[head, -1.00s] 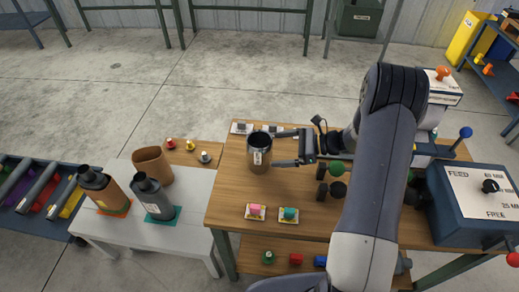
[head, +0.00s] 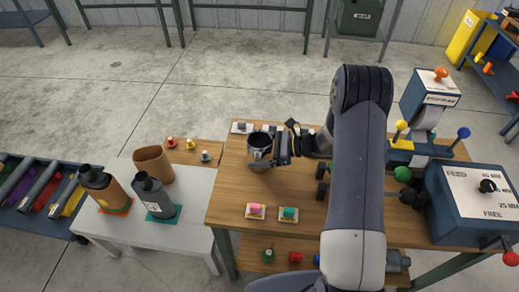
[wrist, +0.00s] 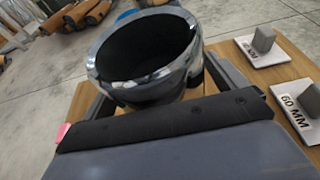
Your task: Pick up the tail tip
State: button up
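The tail tip (head: 257,140) is a shiny chrome-rimmed cup shape with a dark hollow inside. It stands upright on the wooden bench near its left edge. In the wrist view the tail tip (wrist: 140,75) fills the upper middle, its wide mouth facing up. My gripper (head: 265,150) is at the tail tip from the right, with one finger on its near side and one on its far side. The fingers look spread, with some room beside the tip in the wrist view. Their far ends are partly hidden by the tip, so contact is unclear.
Square plates with grey blocks (wrist: 300,105), one marked 60 MM, lie behind the tip. Pink (head: 255,210) and teal (head: 289,213) pieces sit in front. A white table (head: 190,215) with mufflers stands left. A blue feed box (head: 470,205) is at the right.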

jog(key=c, duration=0.7)
jog(key=shift+c, duration=0.8)
jog(key=shift+r, duration=0.15)
